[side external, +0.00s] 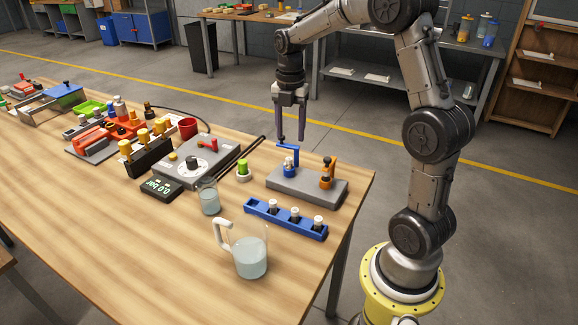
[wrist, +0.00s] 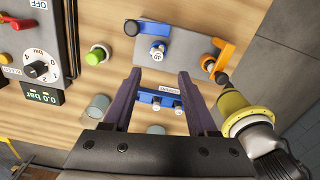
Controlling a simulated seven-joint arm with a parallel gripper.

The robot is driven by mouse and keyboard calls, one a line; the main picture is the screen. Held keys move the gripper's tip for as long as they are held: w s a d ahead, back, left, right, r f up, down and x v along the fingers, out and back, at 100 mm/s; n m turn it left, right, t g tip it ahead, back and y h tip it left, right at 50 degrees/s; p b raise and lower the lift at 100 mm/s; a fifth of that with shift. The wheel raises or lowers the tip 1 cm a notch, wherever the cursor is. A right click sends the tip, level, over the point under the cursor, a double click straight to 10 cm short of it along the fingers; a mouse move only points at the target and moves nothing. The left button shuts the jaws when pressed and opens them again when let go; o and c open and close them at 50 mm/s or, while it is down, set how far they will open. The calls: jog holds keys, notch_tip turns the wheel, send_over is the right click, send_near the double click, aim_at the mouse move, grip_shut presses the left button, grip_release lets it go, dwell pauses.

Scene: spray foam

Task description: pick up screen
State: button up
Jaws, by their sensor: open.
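My gripper (side external: 291,138) is open and empty, pointing down above the table's right end, near the grey block (side external: 307,186). In the wrist view my gripper (wrist: 160,74) shows two dark purple fingers spread apart with nothing between the tips. A small black box with a green-digit display (side external: 159,188) lies flat on the table, left of my gripper. It also shows at the left of the wrist view (wrist: 41,96), where it reads "0.0 bar". I cannot tell whether this display or some other thing is the screen.
The grey block carries a blue arm (side external: 289,149) and an orange clamp (side external: 327,172). A blue rack (side external: 286,217) with white-capped vials, a jug (side external: 249,254), a beaker (side external: 209,199), a green-topped piece (side external: 243,169) and a dial unit (side external: 183,166) stand nearby. The table's front left is clear.

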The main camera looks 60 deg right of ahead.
aim_at(289, 158)
jog(key=shift+w+d+f, duration=0.1)
jog(key=shift+f, duration=2.1)
jog(key=shift+w+f, duration=0.1)
jog(key=shift+f, duration=2.05)
grip_shut()
